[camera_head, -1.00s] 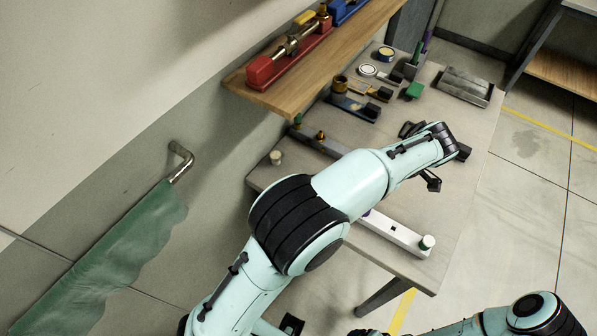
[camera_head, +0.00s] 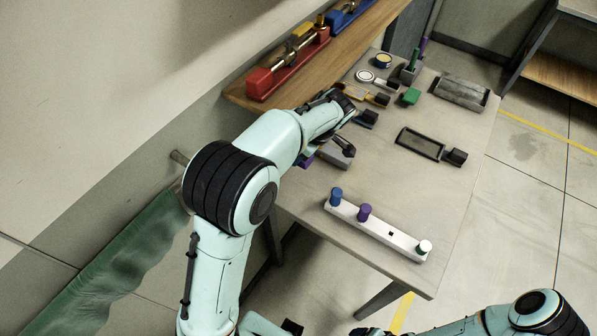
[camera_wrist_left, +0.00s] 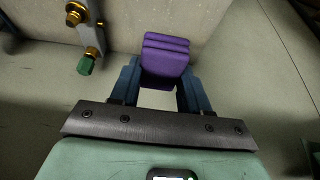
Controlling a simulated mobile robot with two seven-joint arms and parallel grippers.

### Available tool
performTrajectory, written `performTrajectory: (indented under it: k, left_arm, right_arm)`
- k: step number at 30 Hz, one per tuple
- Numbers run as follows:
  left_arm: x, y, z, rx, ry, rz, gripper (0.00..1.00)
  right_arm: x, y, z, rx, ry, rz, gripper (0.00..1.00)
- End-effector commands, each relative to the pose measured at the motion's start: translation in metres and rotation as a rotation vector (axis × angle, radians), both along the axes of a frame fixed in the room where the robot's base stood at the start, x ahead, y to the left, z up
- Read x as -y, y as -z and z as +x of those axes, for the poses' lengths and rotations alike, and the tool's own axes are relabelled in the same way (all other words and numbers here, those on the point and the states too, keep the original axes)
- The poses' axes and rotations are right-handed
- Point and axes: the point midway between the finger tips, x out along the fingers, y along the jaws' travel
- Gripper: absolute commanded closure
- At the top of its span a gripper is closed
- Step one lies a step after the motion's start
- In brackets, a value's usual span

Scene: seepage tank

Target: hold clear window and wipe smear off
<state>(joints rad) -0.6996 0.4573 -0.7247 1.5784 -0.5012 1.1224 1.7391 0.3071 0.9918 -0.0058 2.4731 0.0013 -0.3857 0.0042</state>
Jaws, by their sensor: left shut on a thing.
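My left gripper (camera_wrist_left: 161,90) is shut on a purple ridged block (camera_wrist_left: 166,57), held between its blue fingers in the left wrist view. In the head view my left arm reaches over the table's left side, and a bit of the purple block (camera_head: 306,160) shows under the wrist, close to the shelf edge. A black rectangular frame (camera_head: 401,140) with a dark block-like handle (camera_head: 456,157) lies on the table to the right. Its inside looks like the table top, so it may be the clear window. I cannot make out a smear. My right gripper is out of view.
A wooden shelf (camera_head: 350,52) overhangs the left side. The table's middle is clear.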

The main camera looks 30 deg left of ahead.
Motion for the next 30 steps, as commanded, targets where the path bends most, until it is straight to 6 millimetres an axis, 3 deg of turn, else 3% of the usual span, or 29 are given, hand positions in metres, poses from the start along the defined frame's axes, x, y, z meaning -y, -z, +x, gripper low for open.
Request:
performTrajectory:
  k: [6, 14, 21, 30]
  left_arm:
    - [0.0, 0.044, -0.001, -0.007, -0.001, 0.003, 0.79]
    - [0.001, 0.07, 0.0, -0.003, 0.0, 0.001, 0.79]
    - [-0.004, 0.104, 0.0, -0.005, -0.002, 0.001, 0.79]
    - [-0.007, 0.111, 0.001, 0.0, 0.0, -0.001, 0.79]
  right_arm:
    - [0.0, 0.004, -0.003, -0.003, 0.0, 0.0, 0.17]
    - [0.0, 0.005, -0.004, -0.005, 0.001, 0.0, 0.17]
    - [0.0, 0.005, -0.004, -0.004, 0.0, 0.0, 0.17]
    - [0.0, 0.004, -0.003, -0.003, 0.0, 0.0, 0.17]
